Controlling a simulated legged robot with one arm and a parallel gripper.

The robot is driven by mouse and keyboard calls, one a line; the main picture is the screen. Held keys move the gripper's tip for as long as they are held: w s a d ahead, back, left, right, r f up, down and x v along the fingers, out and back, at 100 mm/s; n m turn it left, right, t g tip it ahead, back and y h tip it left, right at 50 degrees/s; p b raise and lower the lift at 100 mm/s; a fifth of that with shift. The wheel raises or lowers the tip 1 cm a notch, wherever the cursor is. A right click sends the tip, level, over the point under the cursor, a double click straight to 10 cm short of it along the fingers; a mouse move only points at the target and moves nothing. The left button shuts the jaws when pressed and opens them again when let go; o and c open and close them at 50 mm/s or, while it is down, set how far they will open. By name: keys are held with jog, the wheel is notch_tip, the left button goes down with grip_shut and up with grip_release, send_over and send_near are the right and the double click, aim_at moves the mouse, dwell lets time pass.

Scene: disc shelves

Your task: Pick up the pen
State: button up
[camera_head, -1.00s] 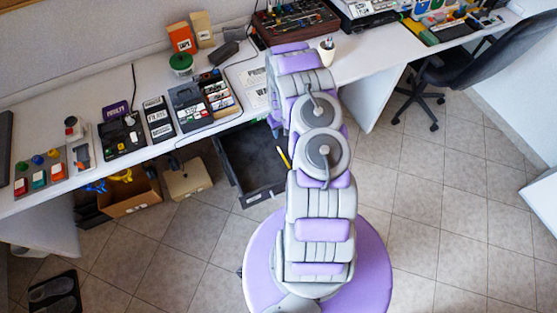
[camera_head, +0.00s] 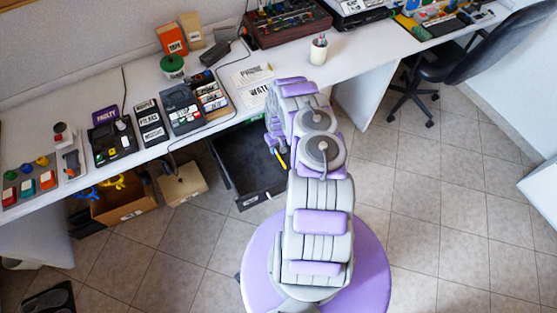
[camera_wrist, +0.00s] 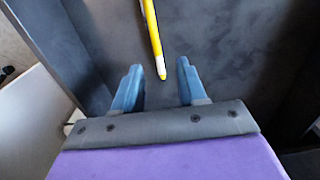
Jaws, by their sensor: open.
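A yellow pen (camera_wrist: 152,35) with a white band near its near end shows in the wrist view, inside the dark drawer (camera_wrist: 95,35). Its far end runs out of the picture. In the head view a short yellow piece of the pen (camera_head: 281,158) shows against the open drawer (camera_head: 250,198), partly hidden by my arm. My gripper (camera_wrist: 159,67) is open, with its two blue fingers apart and empty. The pen's near end appears between the fingertips in the wrist picture. I cannot tell the height gap. My fingers are not clear in the head view.
The drawer walls stand close around my gripper. The white desk (camera_head: 350,66) lies above, with a pen cup (camera_head: 319,50), paper sheets (camera_head: 252,77) and several devices. An open cardboard box (camera_head: 125,207) is left of the drawer. An office chair (camera_head: 440,65) is at right; floor there is clear.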

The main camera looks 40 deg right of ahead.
aim_at(277, 155)
jog(key=shift+s+d+f, duration=0.1)
jog(key=shift+d+f, duration=0.5)
jog(key=shift+a+f+b, duration=0.25)
jog(key=shift+f+b, duration=0.05)
jog(key=shift+f, duration=0.4)
jog(key=shift+a+f+b, duration=0.2)
jog(key=shift+f+b, duration=0.05)
jog(key=shift+f, duration=0.5)
jog(key=shift+a+f+b, duration=0.25)
jog(key=shift+f+b, duration=0.05)
jog(key=shift+f, duration=0.4)
jog(key=shift+d, duration=0.3)
jog(key=shift+c, duration=0.4)
jog(key=shift+d+f, duration=0.1)
jog(key=shift+d, duration=0.2)
jog(key=c, duration=0.3)
jog(key=shift+a, duration=0.2)
jog(key=shift+c, duration=1.4)
jog(key=shift+a, duration=0.25)
grip_shut()
